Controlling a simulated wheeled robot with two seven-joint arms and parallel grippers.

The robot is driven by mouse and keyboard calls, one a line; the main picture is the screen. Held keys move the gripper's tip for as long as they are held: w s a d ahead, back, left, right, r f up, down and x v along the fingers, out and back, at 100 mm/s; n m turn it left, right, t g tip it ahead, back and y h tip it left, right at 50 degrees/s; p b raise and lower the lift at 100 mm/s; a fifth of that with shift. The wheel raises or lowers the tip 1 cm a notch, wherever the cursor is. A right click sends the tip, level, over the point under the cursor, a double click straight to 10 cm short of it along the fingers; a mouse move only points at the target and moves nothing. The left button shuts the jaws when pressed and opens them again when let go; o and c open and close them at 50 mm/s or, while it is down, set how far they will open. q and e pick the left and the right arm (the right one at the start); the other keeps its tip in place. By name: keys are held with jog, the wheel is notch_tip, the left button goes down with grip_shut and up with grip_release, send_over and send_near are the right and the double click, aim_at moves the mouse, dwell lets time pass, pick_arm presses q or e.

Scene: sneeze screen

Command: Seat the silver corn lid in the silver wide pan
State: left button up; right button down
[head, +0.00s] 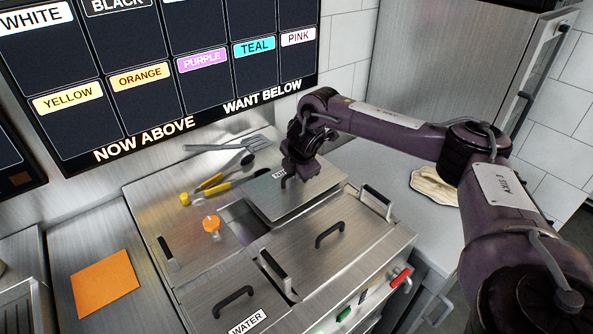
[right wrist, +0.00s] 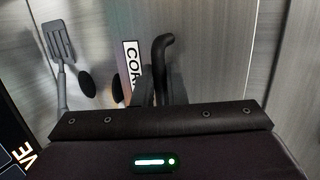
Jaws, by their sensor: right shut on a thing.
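The silver corn lid (head: 318,187) is a flat metal plate over the back right of the steel counter unit. My right gripper (head: 289,176) is shut on its dark handle, from above. In the right wrist view, my right gripper (right wrist: 162,92) is around the curved black handle, beside a white label reading "COR" (right wrist: 131,62), partly hidden. An open well (head: 243,222) shows left of and below the lid; it appears to be the silver wide pan, mostly covered. I cannot tell whether the lid touches its rim. My left gripper is out of view.
A closed lid with a black handle (head: 329,234) lies in front, and a WATER lid (head: 233,296) front left. An orange-topped knob (head: 211,225) stands left of the well. Yellow-handled utensils (head: 213,186) and a spatula (head: 235,144) lie behind.

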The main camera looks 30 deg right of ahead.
aim_at(300, 188)
jog(key=shift+f, duration=0.25)
jog(key=shift+p, duration=0.6)
dwell(1.6)
jog(key=shift+f, duration=0.3)
dwell(0.8)
jog(key=shift+p, duration=0.7)
dwell(1.2)
jog(key=shift+f, duration=0.5)
dwell(0.5)
jog(key=c, duration=1.4)
grip_release()
jog(key=shift+c, duration=0.2)
jog(key=shift+o, duration=0.3)
jog(key=shift+f, duration=0.1)
jog(key=shift+p+v, duration=3.55)
jog(key=shift+p, duration=0.1)
